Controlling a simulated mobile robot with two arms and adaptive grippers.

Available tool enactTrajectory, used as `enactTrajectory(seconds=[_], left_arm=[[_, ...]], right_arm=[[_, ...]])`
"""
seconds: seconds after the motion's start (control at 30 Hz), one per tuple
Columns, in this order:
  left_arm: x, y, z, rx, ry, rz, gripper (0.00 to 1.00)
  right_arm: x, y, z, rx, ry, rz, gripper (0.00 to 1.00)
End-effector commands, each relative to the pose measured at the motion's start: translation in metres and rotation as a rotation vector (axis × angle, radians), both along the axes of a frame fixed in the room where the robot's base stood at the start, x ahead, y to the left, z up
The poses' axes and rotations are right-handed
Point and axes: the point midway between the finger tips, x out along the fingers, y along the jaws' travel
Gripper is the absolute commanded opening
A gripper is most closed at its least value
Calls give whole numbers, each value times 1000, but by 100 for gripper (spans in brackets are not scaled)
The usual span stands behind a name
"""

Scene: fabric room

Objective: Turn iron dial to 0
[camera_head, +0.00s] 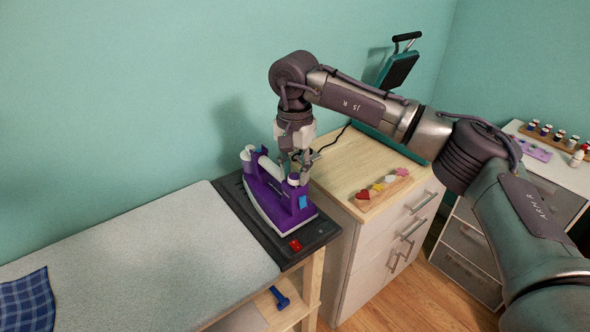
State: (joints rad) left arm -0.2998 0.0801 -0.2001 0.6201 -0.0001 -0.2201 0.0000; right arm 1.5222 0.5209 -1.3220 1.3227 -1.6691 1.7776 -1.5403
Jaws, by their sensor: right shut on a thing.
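The purple and white iron (267,199) sits on a dark stand (245,208) at the right end of the padded ironing table. My right gripper (294,176) comes down from above onto the upper right part of the iron. It is shut on what looks like the iron's dial, a small piece at the top; the fingers largely hide it. The dial's marking and setting cannot be read from here. My left gripper is not in view.
The grey ironing table (140,262) fills the lower left, with a blue checked cloth (27,301) on it. A wooden-topped drawer cabinet (345,172) stands to the right, with small coloured pieces on a tray and a teal heat press (397,70) at the back. A blue tool (279,297) lies on a lower shelf.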

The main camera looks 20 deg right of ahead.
Motion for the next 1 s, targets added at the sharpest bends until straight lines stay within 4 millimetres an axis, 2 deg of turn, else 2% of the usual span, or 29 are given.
enactTrajectory(seconds=[0.07,0.1,0.2,0.23,0.5,0.63,0.77,1.0], left_arm=[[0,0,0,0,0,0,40],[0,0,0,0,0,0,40],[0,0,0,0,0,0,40],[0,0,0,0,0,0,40],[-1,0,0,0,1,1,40],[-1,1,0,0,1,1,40],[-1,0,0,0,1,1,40],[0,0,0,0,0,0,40]], right_arm=[[0,1,1,2,-2,2,0],[0,1,1,2,-2,2,40],[0,1,1,1,-1,2,57],[0,1,1,1,-1,2,60],[0,1,0,1,-1,1,60],[0,1,9,1,-2,1,60],[0,1,30,2,-4,1,60],[0,1,82,1,-4,1,60]])
